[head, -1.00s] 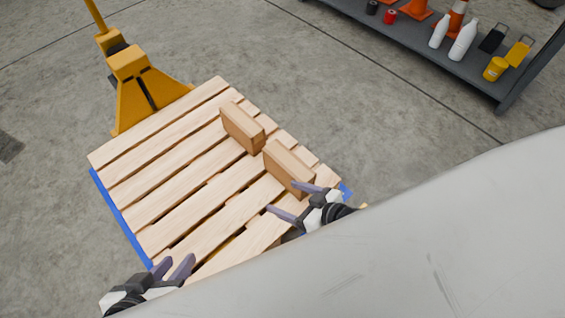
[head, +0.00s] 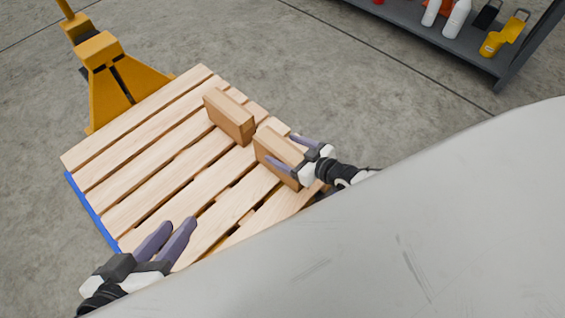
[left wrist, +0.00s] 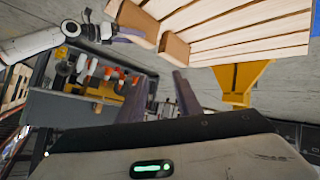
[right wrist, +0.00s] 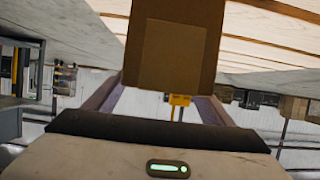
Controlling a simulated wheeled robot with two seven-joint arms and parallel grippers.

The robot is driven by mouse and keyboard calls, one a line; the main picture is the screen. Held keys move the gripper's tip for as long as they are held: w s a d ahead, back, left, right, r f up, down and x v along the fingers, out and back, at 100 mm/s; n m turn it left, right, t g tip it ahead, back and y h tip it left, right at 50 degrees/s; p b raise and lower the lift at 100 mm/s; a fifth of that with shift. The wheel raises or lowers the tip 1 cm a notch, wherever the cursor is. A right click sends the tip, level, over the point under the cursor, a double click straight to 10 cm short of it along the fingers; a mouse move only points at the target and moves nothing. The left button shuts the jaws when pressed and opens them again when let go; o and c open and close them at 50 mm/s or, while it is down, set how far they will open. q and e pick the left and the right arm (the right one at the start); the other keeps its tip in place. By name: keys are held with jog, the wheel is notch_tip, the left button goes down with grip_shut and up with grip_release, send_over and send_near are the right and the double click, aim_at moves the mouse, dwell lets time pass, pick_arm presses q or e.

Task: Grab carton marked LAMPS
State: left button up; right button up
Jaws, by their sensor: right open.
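Two brown cartons stand on edge on a wooden pallet (head: 150,165). The nearer carton (head: 268,146) is by my right gripper (head: 281,149), which is open with its fingers reaching over or around it; contact cannot be told. In the right wrist view this carton (right wrist: 173,55) fills the upper middle, close ahead of the fingers. The farther carton (head: 228,117) stands up and left of it. No LAMPS marking is readable on either. Both also show at the top of the left wrist view. My left gripper (head: 180,223) is open and empty over the pallet's near left part.
A yellow pallet jack (head: 112,85) stands at the pallet's far left. A grey shelf (head: 478,62) with white bottles (head: 456,18) and a yellow container (head: 492,44) is at the top right. Grey floor between shelf and pallet is clear.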

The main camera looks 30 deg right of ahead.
jog(key=shift+w+a+f, duration=0.25)
jog(key=shift+w+f, duration=0.05)
jog(key=shift+w, duration=0.3)
jog(key=shift+r, duration=0.1)
grip_shut()
jog(key=shift+w+r, duration=0.1)
jog(key=shift+r, duration=0.1)
